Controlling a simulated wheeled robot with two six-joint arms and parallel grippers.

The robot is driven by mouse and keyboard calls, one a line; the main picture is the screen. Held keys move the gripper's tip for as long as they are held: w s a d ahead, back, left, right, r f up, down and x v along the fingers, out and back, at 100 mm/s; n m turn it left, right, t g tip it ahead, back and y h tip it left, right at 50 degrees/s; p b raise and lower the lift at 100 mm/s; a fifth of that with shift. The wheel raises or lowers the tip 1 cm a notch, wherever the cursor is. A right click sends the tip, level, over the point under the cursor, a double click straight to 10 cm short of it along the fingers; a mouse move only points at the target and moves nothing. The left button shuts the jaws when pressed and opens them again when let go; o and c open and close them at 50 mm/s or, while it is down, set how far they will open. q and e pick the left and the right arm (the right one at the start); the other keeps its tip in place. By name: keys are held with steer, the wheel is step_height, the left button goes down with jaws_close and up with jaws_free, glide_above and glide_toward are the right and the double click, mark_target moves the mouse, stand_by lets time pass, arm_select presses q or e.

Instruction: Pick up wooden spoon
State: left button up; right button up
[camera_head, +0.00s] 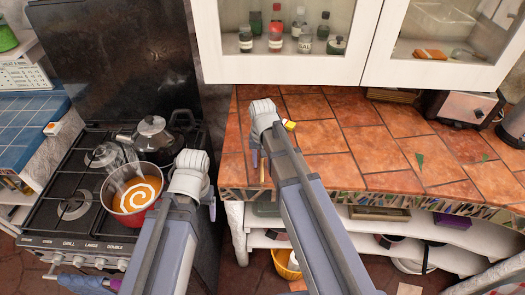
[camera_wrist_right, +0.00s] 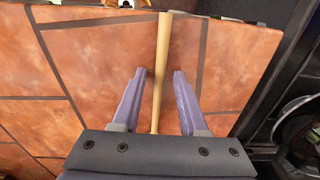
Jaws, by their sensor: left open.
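The wooden spoon (camera_wrist_right: 162,60) shows in the right wrist view as a long, thin pale handle on the terracotta-tiled counter. Its bowl cannot be made out. My right gripper (camera_wrist_right: 160,73) is open, with one purple finger on each side of the handle and a gap on both sides. In the head view a short bit of the spoon (camera_head: 262,172) shows beside my right gripper (camera_head: 256,158), near the counter's left front corner; my arm hides most of it. My left gripper (camera_head: 212,207) is open and empty beside the stove, mostly hidden by its own wrist.
A red pot of orange soup (camera_head: 136,194) and a kettle (camera_head: 152,138) stand on the stove (camera_head: 75,228), left of the counter. The tiled counter (camera_head: 340,138) is largely clear to the right, with a toaster (camera_head: 463,106) at the back. Cabinets with glass doors hang above.

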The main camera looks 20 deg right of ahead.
jaws_close()
steer(key=shift+r, duration=0.1)
stand_by(0.5)
